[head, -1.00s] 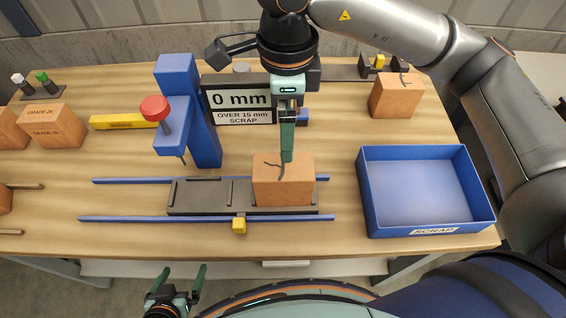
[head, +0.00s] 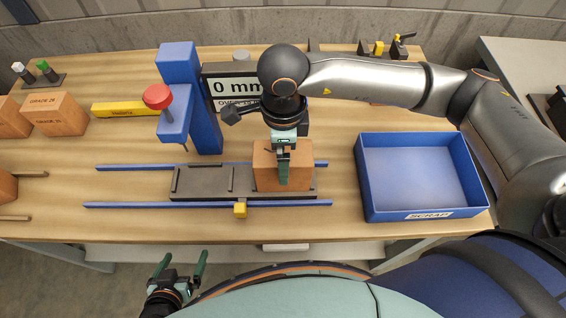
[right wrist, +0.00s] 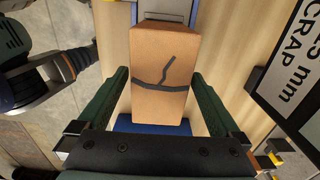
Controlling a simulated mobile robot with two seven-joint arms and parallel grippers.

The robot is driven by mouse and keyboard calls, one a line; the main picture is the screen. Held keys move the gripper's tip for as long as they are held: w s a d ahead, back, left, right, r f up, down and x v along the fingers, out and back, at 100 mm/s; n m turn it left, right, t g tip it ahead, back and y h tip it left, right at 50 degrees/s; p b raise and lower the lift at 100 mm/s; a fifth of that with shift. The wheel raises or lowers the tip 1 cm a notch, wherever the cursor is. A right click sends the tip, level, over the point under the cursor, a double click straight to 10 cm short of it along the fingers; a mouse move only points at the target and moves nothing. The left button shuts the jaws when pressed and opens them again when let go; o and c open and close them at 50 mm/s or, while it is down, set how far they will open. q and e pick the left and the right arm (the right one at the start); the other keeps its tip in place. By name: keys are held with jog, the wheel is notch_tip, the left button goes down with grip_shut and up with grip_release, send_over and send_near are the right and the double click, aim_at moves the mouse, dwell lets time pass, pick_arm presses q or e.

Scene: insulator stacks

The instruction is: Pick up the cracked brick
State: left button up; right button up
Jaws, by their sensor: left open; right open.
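The cracked brick (head: 300,172) is orange and sits on the right end of a dark sled (head: 204,182) between blue rails. In the right wrist view, the brick (right wrist: 150,50) shows a dark, branching crack across its face. My right gripper (head: 283,180) is over the brick, pointing down. In the right wrist view, its open green fingers (right wrist: 160,74) are on either side of the brick, with gaps showing. In the head view the gripper hides part of the brick and its crack. My left gripper (head: 183,262) is open and empty in front of the table's edge.
A blue scrap bin (head: 418,180) stands empty at right. A blue press with a red knob (head: 157,96) and a "0 mm" display (head: 225,88) stand behind the sled. Other bricks (head: 55,113) are at left. My right arm covers the back right.

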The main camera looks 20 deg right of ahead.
jog(key=shift+c, duration=0.2)
grip_shut()
dwell(0.6)
